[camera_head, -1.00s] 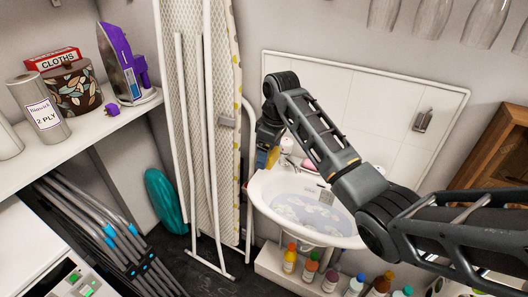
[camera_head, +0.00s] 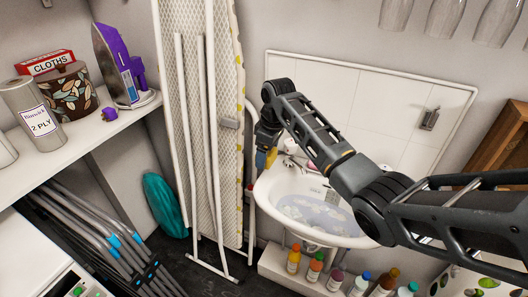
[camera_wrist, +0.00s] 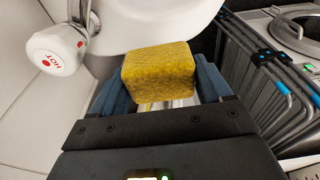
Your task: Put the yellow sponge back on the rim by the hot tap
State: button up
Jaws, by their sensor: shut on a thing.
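The yellow sponge (camera_wrist: 160,72) is held between the blue fingers of my gripper (camera_wrist: 160,85) in the wrist view. The hot tap (camera_wrist: 55,55), a white knob with a red mark and the word HOT, is at the left of the wrist view, to the left of the sponge. The white basin rim (camera_wrist: 158,28) lies behind the sponge there. Whether the sponge touches the rim I cannot tell.
A folded ironing board (camera_head: 205,120) stands close to the left of the basin. Several bottles (camera_head: 315,266) stand on a low white ledge below it. Soapy water fills the basin. A shelf at left holds an iron (camera_head: 118,70) and a paper roll (camera_head: 34,115).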

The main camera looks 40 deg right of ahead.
jog(key=shift+w+d+f, duration=0.2)
jog(key=shift+d+f, duration=0.4)
jog(key=shift+f, duration=0.05)
jog(key=shift+f+b, duration=1.6)
jog(key=shift+f, duration=0.95)
jog(key=shift+f, duration=0.45)
jog(key=o, duration=1.2)
jog(key=shift+o, duration=0.2)
jog(key=shift+s+d+r+b, duration=0.1)
jog(key=shift+s+r+b, duration=0.05)
jog(key=shift+r, duration=1.15)
jog(key=shift+s+d+r+b, duration=0.1)
jog(key=shift+s+r, duration=0.1)
jog(key=shift+r, duration=1.05)
jog(key=shift+s+r+b, duration=0.15)
jog(key=shift+r, duration=1.15)
